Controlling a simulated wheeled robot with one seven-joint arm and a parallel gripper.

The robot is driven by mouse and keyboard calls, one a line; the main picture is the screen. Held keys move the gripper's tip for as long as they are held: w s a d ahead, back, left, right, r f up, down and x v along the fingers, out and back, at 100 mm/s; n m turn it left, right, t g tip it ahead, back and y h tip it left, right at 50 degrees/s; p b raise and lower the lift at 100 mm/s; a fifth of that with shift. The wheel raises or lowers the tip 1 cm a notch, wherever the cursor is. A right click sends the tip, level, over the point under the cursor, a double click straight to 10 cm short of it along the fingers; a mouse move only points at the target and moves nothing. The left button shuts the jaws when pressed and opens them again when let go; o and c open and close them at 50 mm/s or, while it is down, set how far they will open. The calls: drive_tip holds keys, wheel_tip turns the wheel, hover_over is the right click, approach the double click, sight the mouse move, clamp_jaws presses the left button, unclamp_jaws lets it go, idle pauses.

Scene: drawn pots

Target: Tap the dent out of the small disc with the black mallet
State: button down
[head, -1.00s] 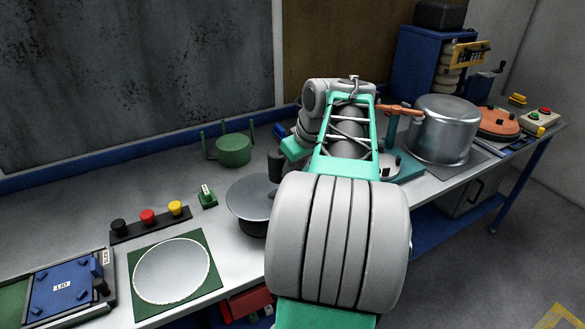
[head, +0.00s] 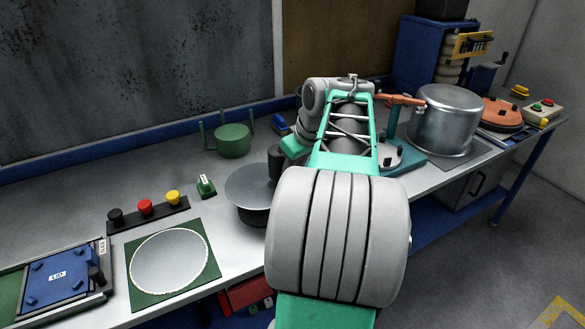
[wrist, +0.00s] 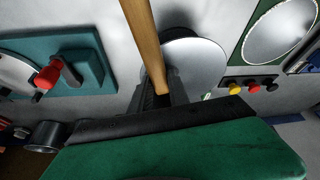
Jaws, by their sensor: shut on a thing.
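My gripper (wrist: 168,92) is shut on a wooden handle (wrist: 143,35) that rises out of the top of the wrist view. The head at the handle's end is outside that view. In the head view my arm hides most of the gripper and the handle. A dark cylinder (head: 275,162) shows beside my arm; I cannot tell whether it is the mallet's head. A grey disc (head: 248,183) sits on a dark round stand just left of my arm, and it also shows beside the handle in the wrist view (wrist: 205,65). No dent can be made out.
A larger pale disc (head: 168,262) lies on a green mat. A rack (head: 148,217) holds black, red and yellow knobs. A green pot (head: 233,140) stands behind. A metal pot (head: 445,120) and a teal fixture (head: 410,162) stand right of my arm.

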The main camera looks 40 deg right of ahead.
drive_tip(key=shift+r, duration=0.95)
drive_tip(key=shift+f, duration=0.2)
wheel_tip(320, 180, down, 4)
drive_tip(key=b, duration=0.3)
drive_tip(key=shift+f+b, duration=0.1)
drive_tip(key=shift+b, duration=0.2)
wheel_tip(320, 180, up, 4)
drive_tip(key=p, duration=0.4)
